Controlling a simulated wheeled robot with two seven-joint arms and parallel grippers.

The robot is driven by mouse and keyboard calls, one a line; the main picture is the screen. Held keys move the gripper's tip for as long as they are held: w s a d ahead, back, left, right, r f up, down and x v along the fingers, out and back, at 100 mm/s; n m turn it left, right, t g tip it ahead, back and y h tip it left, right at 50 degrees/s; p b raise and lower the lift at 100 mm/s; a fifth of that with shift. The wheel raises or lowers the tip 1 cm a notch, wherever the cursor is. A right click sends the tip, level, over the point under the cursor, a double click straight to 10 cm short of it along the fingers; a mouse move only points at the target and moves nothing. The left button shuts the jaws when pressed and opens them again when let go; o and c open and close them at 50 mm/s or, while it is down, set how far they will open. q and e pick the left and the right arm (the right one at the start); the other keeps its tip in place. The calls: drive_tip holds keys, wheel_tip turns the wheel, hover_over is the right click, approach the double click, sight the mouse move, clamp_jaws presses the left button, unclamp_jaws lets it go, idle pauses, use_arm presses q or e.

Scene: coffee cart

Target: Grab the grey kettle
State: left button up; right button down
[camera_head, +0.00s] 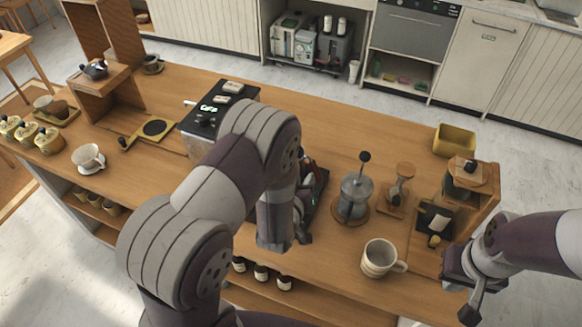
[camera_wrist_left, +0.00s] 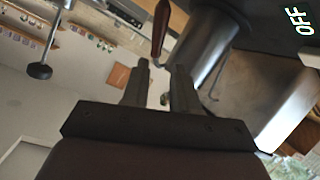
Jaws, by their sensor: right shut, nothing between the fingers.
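The grey kettle (camera_wrist_left: 209,42) shows at the top of the left wrist view as a smooth grey body with a red-brown handle (camera_wrist_left: 160,24). In the head view my left arm hides most or all of it. My left gripper (camera_wrist_left: 161,66) is open, its two fingers apart, with the handle's lower end seen between or just beyond the fingertips. I cannot tell whether they touch it. My right gripper (camera_head: 471,312) is shut and empty near the front right edge of the table, away from the kettle.
A glass press with a tall plunger (camera_head: 354,192) stands just right of my left arm. A cream mug (camera_head: 378,258) is near the front. A black machine (camera_head: 208,114) stands to the left. A wooden stand (camera_head: 484,204) is at the right. The back middle of the table is clear.

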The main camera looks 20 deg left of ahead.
sight(313, 168)
use_arm(q)
drive_tip(key=x, duration=0.2)
drive_tip(key=p+x, duration=0.1)
drive_tip(key=x, duration=0.1)
drive_tip(key=shift+w+d+r, duration=0.15)
drive_tip(key=shift+d, duration=0.25)
drive_tip(key=p+x, duration=0.1)
drive_tip(key=x, duration=0.2)
drive_tip(key=shift+w+a+f, duration=0.2)
drive_tip(key=shift+w+f, duration=0.05)
drive_tip(key=shift+f, duration=0.05)
drive_tip(key=shift+w+f, duration=0.15)
drive_tip(key=shift+w, duration=0.05)
drive_tip(key=shift+d, duration=0.1)
clamp_jaws()
use_arm(e)
drive_tip(key=shift+w+d+r, duration=0.1)
drive_tip(key=shift+d+r, duration=0.05)
drive_tip(key=shift+r, duration=0.4)
drive_tip(key=shift+d+r, duration=0.1)
drive_tip(key=shift+r, duration=0.45)
